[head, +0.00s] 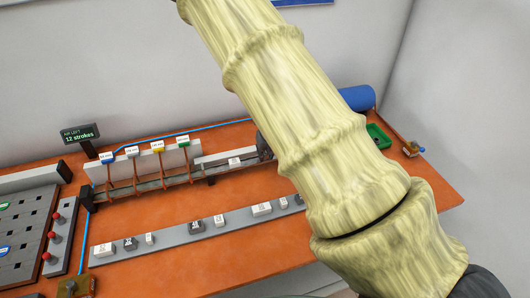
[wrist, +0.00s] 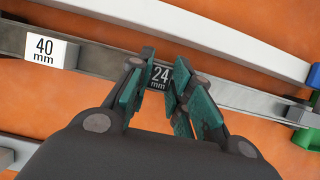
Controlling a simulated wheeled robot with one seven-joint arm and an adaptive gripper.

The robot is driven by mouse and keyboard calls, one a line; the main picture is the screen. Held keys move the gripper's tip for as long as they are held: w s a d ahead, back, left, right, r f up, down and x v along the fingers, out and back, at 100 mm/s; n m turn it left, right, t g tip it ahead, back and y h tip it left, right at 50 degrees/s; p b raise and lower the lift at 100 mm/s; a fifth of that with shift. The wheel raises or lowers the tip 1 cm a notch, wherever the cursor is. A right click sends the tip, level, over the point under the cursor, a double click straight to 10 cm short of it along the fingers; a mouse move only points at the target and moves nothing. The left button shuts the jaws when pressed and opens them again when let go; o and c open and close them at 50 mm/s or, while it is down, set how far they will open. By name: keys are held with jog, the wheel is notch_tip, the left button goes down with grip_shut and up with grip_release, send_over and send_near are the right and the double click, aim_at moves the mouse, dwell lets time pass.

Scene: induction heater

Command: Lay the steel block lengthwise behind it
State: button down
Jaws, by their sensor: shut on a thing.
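A dark block with a black "24 mm" label (wrist: 159,76) lies between the teal finger pads of my gripper (wrist: 161,82) in the wrist view. My gripper is shut on it. The block sits in or just over a narrow grey channel (wrist: 98,62), in line with it; whether it touches the floor cannot be told. A block with a white "40 mm" label (wrist: 46,50) is in the same channel to the left, with a gap between them. In the head view this white-labelled block (head: 235,161) shows left of my dark gripper (head: 265,147), and my forearm hides the channel beyond.
A grey rack (head: 173,236) in front holds several labelled blocks. Four coloured flagged gates (head: 158,148) stand along the channel to the left. A blue cylinder (head: 357,97) and green tray (head: 377,135) are at the right. Orange bench top (head: 160,210) is clear between rack and channel.

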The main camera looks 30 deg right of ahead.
jog(key=shift+f, duration=0.1)
jog(key=c, duration=1.2)
grip_release()
jog(key=v, duration=1.2)
jog(key=shift+d, duration=0.1)
